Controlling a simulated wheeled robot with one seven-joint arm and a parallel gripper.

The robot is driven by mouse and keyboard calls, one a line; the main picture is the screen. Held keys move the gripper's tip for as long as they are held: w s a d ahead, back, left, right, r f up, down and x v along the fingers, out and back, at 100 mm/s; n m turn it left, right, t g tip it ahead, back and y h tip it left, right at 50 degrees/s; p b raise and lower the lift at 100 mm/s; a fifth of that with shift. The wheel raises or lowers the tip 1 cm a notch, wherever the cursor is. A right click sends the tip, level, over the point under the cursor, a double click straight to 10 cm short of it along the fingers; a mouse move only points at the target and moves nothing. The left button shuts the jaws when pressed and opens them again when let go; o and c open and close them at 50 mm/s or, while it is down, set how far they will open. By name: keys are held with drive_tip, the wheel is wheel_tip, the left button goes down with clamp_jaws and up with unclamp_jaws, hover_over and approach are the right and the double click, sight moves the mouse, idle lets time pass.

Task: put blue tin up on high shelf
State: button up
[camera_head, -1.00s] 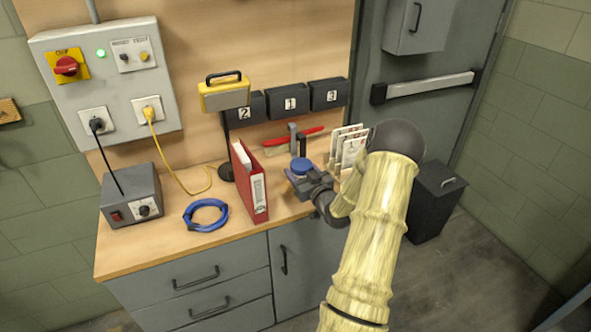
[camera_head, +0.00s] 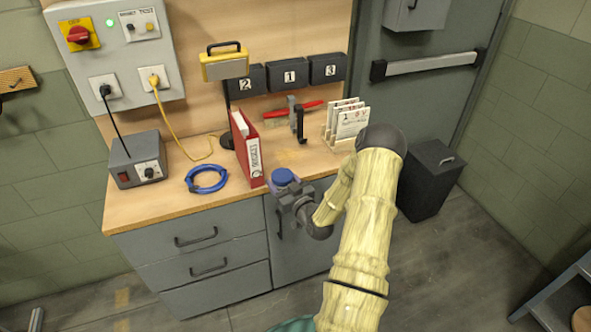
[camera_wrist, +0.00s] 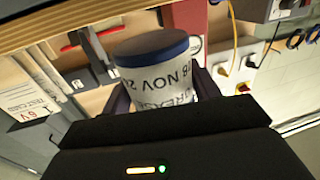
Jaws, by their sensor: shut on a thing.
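The blue tin (camera_head: 282,178) has a blue lid and shows in the head view in front of the workbench's front edge. In the wrist view the tin (camera_wrist: 160,88) has a pale side with dark lettering, including "GREASE". My gripper (camera_head: 287,190) is shut on the tin, with a dark finger on each side of it. I cannot pick out a high shelf in these views.
A red binder (camera_head: 247,150), a blue cable coil (camera_head: 206,180) and a grey power box (camera_head: 138,160) stand on the workbench (camera_head: 185,212). A card rack (camera_head: 345,125) is at its right end. Numbered black bins (camera_head: 288,75) hang behind. A black waste bin (camera_head: 430,180) stands on the floor.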

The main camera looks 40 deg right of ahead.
drive_tip(key=s+a+f, duration=0.2)
drive_tip(key=a+f, duration=0.3)
drive_tip(key=a, duration=0.3)
drive_tip(key=s+a+f, duration=0.3)
drive_tip(key=a+f, duration=0.2)
drive_tip(key=a, duration=0.3)
drive_tip(key=s+a+f+y, duration=0.1)
drive_tip(key=s+a+f, duration=0.2)
drive_tip(key=a, duration=0.4)
drive_tip(key=shift+a+f+n, duration=0.4)
drive_tip(key=shift+f, duration=0.5)
drive_tip(key=shift+s, duration=0.1)
